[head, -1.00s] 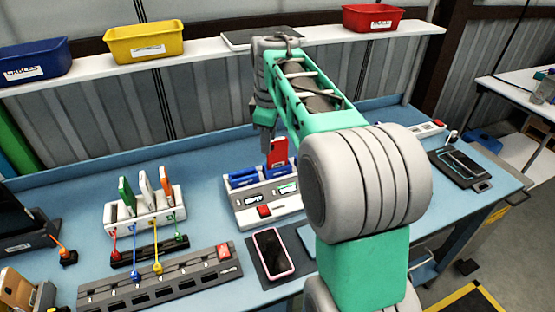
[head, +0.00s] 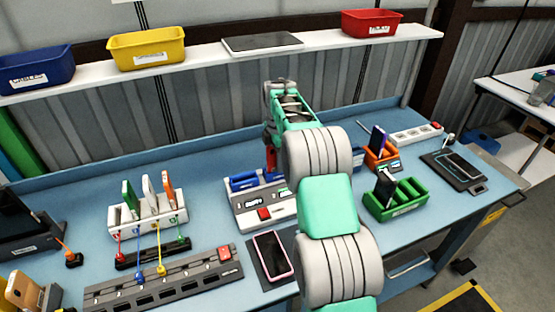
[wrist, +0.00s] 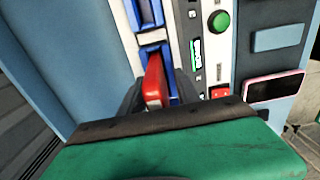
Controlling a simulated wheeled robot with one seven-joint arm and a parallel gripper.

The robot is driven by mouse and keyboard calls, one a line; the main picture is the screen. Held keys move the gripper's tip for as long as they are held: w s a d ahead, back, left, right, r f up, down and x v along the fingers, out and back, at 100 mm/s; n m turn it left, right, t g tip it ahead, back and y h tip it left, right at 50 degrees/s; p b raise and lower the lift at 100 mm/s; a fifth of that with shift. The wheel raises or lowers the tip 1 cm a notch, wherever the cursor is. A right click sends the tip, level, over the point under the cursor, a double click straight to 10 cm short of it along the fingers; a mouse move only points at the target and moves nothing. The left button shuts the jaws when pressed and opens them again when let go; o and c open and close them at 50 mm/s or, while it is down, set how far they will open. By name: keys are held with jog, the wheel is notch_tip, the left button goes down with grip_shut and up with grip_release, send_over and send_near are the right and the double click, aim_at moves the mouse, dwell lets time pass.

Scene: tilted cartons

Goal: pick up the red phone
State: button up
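The red phone (wrist: 155,82) stands upright in a blue slot of the grey-white dock (wrist: 215,50). In the head view, only part of the red phone (head: 271,158) shows beside my arm, above the dock (head: 250,212). My gripper (wrist: 158,98) is around the phone in the wrist view, with a dark finger on each side. A strip of blue shows between the phone and the right finger, so the gripper looks open. The fingertips are partly hidden, and my arm covers the gripper in the head view.
A pink-edged phone (head: 271,253) lies on a dark pad in front of the dock. A white rack (head: 148,213) with several phones stands left. A green holder (head: 396,202) and an orange holder (head: 381,157) stand right of my arm. A shelf (head: 210,63) with bins runs behind.

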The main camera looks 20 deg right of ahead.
grip_shut()
dwell(0.3)
dwell(0.4)
